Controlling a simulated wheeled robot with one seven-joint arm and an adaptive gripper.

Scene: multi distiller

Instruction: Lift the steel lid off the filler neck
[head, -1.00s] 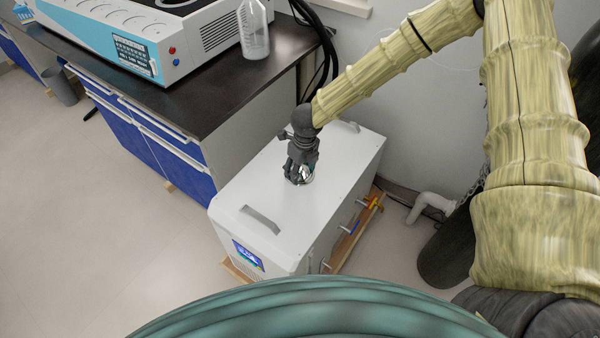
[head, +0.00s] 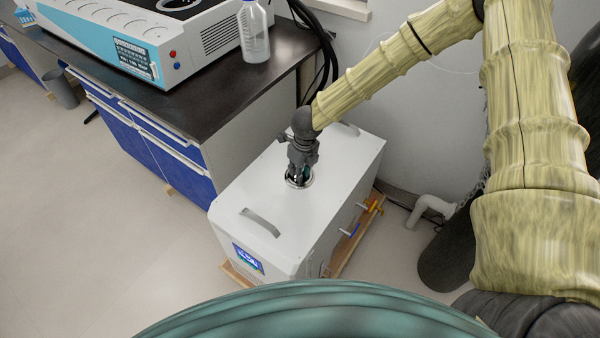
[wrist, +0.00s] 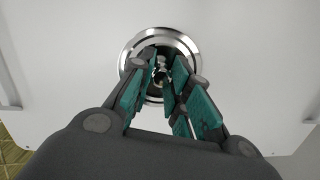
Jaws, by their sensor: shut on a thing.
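The steel lid (wrist: 160,73) shows as a shiny round part between my fingers, at the centre of a bright steel ring. The ring is the rim of the filler neck (wrist: 128,60), set in the white top of the box-shaped unit. My gripper (wrist: 161,79) points down from above and is shut on the lid. Its teal pads stand on both sides of the lid and hide much of it. In the head view, my gripper (head: 298,178) is over the neck, with a little of the rim showing around the fingertips. I cannot tell any gap between lid and neck.
The white unit (head: 245,190) has a grey handle (head: 261,222) at its near end and taps (head: 372,206) on its right side. A dark bench (head: 215,85) with a bottle (head: 254,35) stands at the left. The wall is behind; open floor lies left.

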